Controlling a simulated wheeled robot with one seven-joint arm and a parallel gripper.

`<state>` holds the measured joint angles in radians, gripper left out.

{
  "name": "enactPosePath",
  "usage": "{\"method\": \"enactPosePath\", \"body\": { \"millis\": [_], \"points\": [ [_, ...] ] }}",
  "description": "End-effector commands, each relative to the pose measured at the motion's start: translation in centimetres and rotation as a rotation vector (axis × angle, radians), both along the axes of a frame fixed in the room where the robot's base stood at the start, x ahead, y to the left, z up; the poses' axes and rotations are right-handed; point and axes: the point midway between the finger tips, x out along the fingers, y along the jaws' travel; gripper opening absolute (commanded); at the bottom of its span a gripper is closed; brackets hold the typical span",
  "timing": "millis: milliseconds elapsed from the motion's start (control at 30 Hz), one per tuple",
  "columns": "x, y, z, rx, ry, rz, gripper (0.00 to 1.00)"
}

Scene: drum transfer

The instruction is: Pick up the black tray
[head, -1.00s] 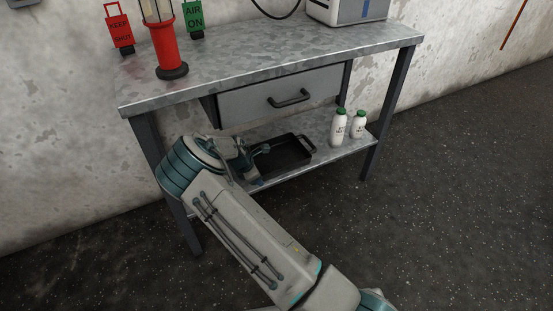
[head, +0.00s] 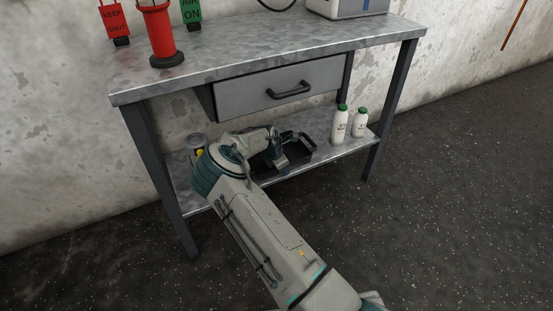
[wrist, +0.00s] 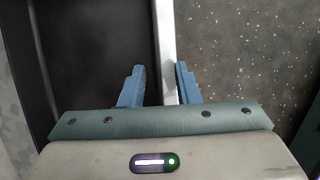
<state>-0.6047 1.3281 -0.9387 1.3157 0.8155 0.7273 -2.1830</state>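The black tray (head: 301,153) lies on the lower shelf of the metal table. Its right end shows in the head view; my arm covers much of the rest. In the wrist view the tray (wrist: 95,45) fills the left side, with its dark near wall running beside the pale shelf edge. My gripper (wrist: 159,80) is open over that wall and edge. One blue finger is on the tray's inner side, the other over the floor side. Nothing is visibly gripped. I cannot tell the fingertips' exact height or whether they touch the wall.
Two white bottles with green caps (head: 340,126) stand on the shelf right of the tray. A can (head: 197,142) stands at the shelf's left. The drawer (head: 280,90) and tabletop (head: 270,45) are above. Floor in front is clear.

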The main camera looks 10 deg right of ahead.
Motion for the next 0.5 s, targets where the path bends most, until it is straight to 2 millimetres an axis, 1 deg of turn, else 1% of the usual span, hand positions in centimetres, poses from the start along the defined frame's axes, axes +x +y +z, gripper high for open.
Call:
{"method": "enactPosePath", "body": {
  "millis": [33, 67, 300, 367, 400, 500],
  "points": [
    [0.08, -0.17, -0.55, 0.0, 0.0, 0.0, 0.29],
    [0.11, -0.2, -0.65, 0.0, 0.0, -0.001, 0.29],
    [0.14, -0.24, -0.62, 0.001, -0.001, 0.0, 0.29],
    [0.14, -0.24, -0.62, 0.001, -0.001, 0.0, 0.12],
    [0.14, -0.22, -0.62, 0.001, -0.001, 0.0, 0.01],
    [0.14, -0.22, -0.62, 0.001, -0.001, 0.0, 0.0]
  ]
}}
